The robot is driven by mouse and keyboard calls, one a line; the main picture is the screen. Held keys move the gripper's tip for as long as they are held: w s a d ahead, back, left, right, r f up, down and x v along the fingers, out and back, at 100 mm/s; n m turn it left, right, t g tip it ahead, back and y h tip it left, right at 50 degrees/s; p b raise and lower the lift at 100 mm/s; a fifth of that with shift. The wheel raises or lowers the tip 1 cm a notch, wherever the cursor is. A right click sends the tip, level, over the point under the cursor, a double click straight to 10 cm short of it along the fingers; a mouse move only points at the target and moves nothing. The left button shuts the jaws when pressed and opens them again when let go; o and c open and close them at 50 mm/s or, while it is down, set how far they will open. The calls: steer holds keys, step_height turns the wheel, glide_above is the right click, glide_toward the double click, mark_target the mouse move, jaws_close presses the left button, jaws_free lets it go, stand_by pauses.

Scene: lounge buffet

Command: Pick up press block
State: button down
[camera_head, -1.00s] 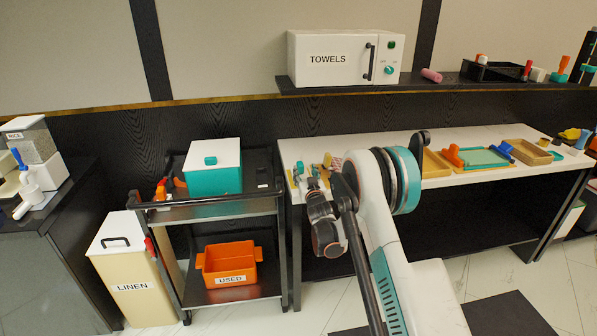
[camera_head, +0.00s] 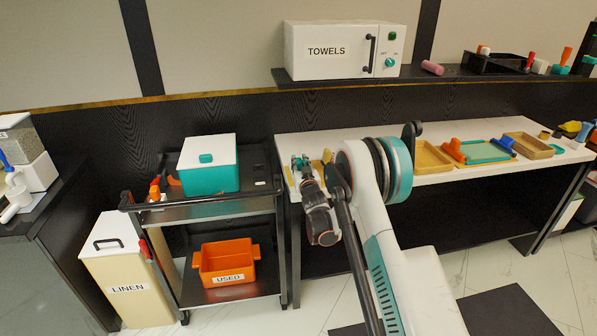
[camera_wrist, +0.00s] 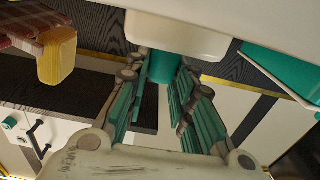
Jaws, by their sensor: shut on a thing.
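The press block shows in the wrist view as a wide white body (camera_wrist: 178,36) with a teal grip part (camera_wrist: 162,66). My gripper (camera_wrist: 160,84) is shut on the teal part, with a finger on either side of it. The white body lies beyond the fingertips. In the head view my gripper (camera_head: 301,164) is over the left end of the white table (camera_head: 455,178). The block is too small and too covered to make out there.
In the wrist view a yellow block (camera_wrist: 57,56) by a plaid cloth (camera_wrist: 25,24) is at left, and a teal panel (camera_wrist: 284,68) at right. The teal lidded box (camera_head: 210,175) stands on the black cart left of the table. Wooden trays (camera_head: 430,157) lie farther right.

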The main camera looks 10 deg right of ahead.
steer(key=shift+r, duration=0.1)
step_height(320, 180, up, 20)
steer(key=p, duration=0.7)
steer(key=shift+s, duration=0.1)
